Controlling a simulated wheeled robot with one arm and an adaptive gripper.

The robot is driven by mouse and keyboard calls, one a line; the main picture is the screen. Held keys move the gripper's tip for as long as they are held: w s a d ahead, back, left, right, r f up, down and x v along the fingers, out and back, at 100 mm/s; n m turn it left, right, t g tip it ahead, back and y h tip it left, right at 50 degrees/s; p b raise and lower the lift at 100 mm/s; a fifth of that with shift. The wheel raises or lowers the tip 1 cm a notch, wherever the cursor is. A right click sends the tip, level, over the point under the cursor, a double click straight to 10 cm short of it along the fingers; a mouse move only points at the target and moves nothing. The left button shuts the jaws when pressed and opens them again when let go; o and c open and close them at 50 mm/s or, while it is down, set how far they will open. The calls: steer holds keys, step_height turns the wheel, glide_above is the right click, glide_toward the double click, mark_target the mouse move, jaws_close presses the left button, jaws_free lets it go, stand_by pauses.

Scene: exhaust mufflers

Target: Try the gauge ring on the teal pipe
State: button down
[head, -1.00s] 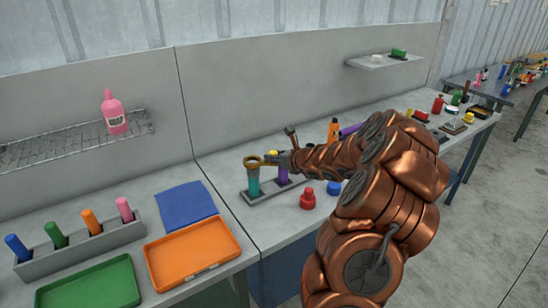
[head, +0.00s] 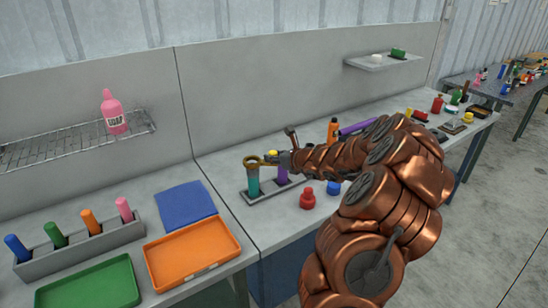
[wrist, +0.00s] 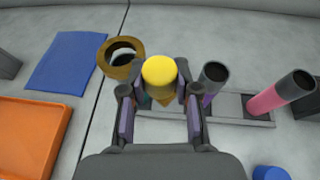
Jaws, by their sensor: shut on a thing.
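The brass-coloured gauge ring (head: 252,162) is at the top of the teal pipe (head: 253,182), in line with it. I cannot tell whether it sits around the pipe's rim or just above it. In the wrist view the ring (wrist: 120,58) lies left of my gripper (wrist: 160,103), its hole mostly dark. A yellow knob (wrist: 159,71) stands between my fingers, which are shut on the ring's handle, mostly hidden. In the wrist view only a sliver of the teal pipe (wrist: 144,102) shows beside the left finger. The pipe stands upright in a grey rack (head: 262,196).
A purple pipe (wrist: 214,77) and a pink pipe (wrist: 285,91) stand in the same rack, right of my gripper. A red knobbed piece (head: 307,198) and a blue one (head: 333,188) sit in front. A blue cloth (head: 187,205) and orange tray (head: 192,254) lie left.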

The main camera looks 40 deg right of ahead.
steer(key=shift+f+b, duration=0.5)
steer(key=shift+f, duration=0.15)
steer(key=shift+r, duration=0.15)
stand_by(1.0)
steer(key=shift+r+p, duration=3.2)
steer(key=shift+r, duration=0.25)
steer(key=w+a+r+n+y, duration=0.1)
steer(key=a+r, duration=0.1)
steer(key=a, duration=0.9)
steer(key=w+a+r+n+y+b, duration=0.1)
steer(key=a+r, duration=0.2)
steer(key=a, duration=0.8)
steer(key=w+a+r+n+y, duration=0.1)
steer(key=a+r, duration=0.2)
steer(key=a, duration=0.8)
steer(key=shift+a+r+g+y, duration=0.2)
steer(key=shift+a+g+y, duration=0.1)
steer(key=shift+a, duration=0.05)
